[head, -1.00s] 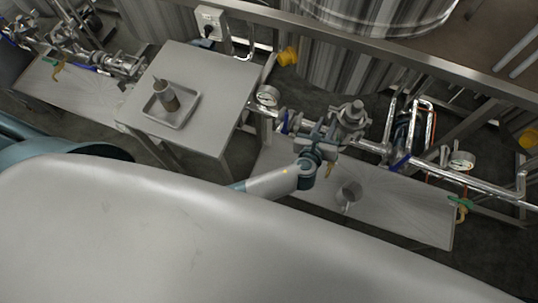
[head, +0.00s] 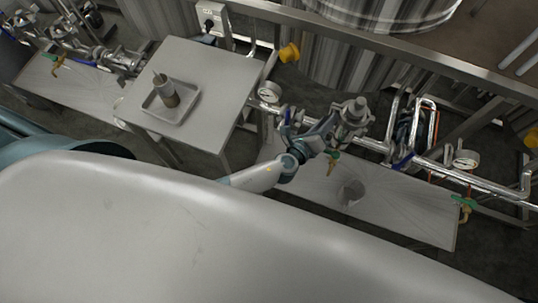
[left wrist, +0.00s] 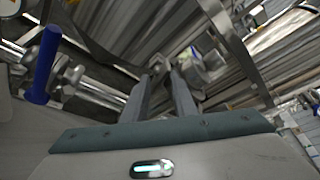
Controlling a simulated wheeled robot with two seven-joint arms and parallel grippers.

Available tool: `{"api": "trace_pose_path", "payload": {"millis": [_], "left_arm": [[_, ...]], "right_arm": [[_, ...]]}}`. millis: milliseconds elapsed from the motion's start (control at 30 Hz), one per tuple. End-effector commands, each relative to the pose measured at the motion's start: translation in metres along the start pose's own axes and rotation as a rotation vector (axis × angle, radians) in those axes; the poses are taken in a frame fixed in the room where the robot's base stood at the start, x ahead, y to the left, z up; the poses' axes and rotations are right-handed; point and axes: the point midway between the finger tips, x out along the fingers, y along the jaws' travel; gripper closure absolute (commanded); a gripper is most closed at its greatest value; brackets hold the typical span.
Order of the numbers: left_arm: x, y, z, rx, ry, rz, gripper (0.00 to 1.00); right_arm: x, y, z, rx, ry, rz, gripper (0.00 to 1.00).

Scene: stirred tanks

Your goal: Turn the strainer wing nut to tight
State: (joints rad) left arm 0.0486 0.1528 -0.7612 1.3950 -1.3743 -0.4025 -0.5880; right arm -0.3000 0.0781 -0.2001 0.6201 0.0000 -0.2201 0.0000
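The steel strainer (head: 352,114) stands on the pipe run above the bench in the head view, with a knobbed top. My left gripper (head: 328,124) is right at its left side. In the left wrist view my left gripper (left wrist: 160,78) has its two dark fingers apart, pointing at the fittings. A small metal part, which looks like the wing nut (left wrist: 157,64), shows at or just beyond the fingertips. I cannot tell whether they touch it. A round steel fitting (left wrist: 205,66) lies right of the fingers. My right gripper is not in view.
A blue valve handle (left wrist: 44,65) sticks up left of my fingers. Pressure gauges (head: 269,92) and (head: 466,159) sit along the pipe. A side table (head: 215,65) holds a tray (head: 190,112) with a cup.

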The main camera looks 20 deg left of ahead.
Motion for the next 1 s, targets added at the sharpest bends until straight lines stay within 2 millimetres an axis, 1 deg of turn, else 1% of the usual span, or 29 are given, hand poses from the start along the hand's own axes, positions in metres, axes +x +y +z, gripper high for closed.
{"api": "trace_pose_path", "payload": {"millis": [33, 367, 967, 1000], "left_arm": [[0.001, 0.004, -0.001, -0.021, -0.001, -0.009, 0.76], [0.001, 0.008, -0.003, -0.207, -0.001, -0.087, 0.76], [0.002, 0.013, -0.005, -0.583, 0.000, -0.242, 0.76], [-0.007, 0.012, -0.005, -0.587, 0.001, -0.240, 0.76]], "right_arm": [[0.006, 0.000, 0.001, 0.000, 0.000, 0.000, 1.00], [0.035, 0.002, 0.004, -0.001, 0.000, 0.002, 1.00], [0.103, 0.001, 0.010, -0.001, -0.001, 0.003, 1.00], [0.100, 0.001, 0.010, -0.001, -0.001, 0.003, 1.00]]}}
